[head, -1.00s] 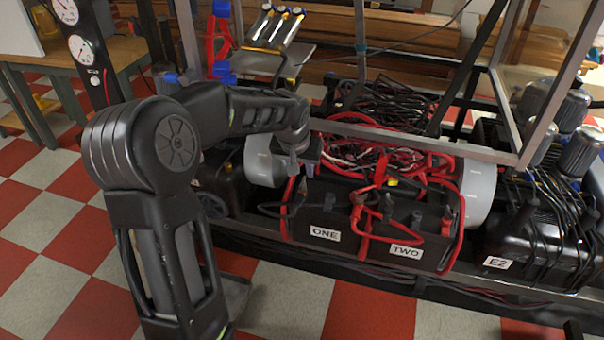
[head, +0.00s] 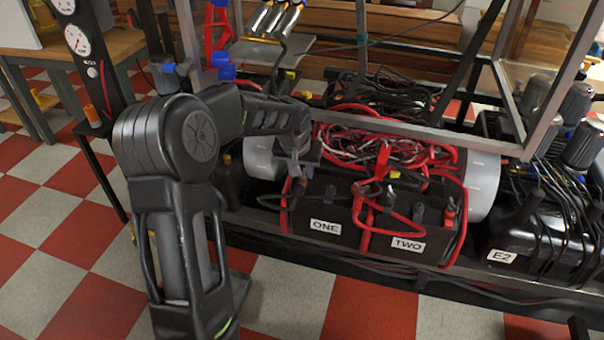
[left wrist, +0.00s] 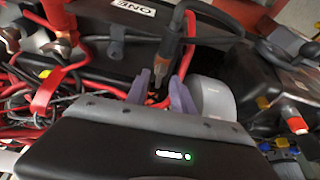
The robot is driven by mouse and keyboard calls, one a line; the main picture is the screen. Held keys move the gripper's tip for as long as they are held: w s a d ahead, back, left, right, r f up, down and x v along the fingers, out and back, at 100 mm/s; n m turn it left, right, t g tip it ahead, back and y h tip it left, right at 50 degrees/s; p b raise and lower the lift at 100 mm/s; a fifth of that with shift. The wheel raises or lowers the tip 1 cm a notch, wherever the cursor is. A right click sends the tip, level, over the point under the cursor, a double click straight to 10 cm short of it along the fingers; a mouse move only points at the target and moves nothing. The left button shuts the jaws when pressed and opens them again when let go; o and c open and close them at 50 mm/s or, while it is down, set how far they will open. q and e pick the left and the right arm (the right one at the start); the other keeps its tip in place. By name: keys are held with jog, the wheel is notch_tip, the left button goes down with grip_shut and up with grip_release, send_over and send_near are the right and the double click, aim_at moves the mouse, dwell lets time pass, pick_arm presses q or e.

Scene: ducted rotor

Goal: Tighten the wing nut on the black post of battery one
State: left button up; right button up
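Battery one (head: 330,242) is a black box labelled ONE, standing beside battery two (head: 400,260), labelled TWO. My left gripper (head: 298,174) is over the left part of battery one in the head view. In the left wrist view its two grey-purple fingers (left wrist: 163,82) are apart. A brass-coloured terminal piece (left wrist: 161,62) with a black cable shows between and just beyond the fingertips. I cannot tell whether the fingers touch it, and the wing nut's shape is not clear. The label ONE (left wrist: 133,8) shows at the top. My right gripper is not in view.
Red cables (head: 388,208) loop over the batteries, with a tangle of wires (head: 365,150) behind. A grey metal frame (head: 430,138) crosses above and behind the batteries. A grey cylinder (head: 482,185) stands right of battery two, beside a black unit labelled E2 (head: 502,257).

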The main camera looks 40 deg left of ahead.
pick_arm(q)
jog(key=shift+w+f, duration=0.15)
jog(key=shift+f, duration=0.1)
grip_shut()
dwell(0.5)
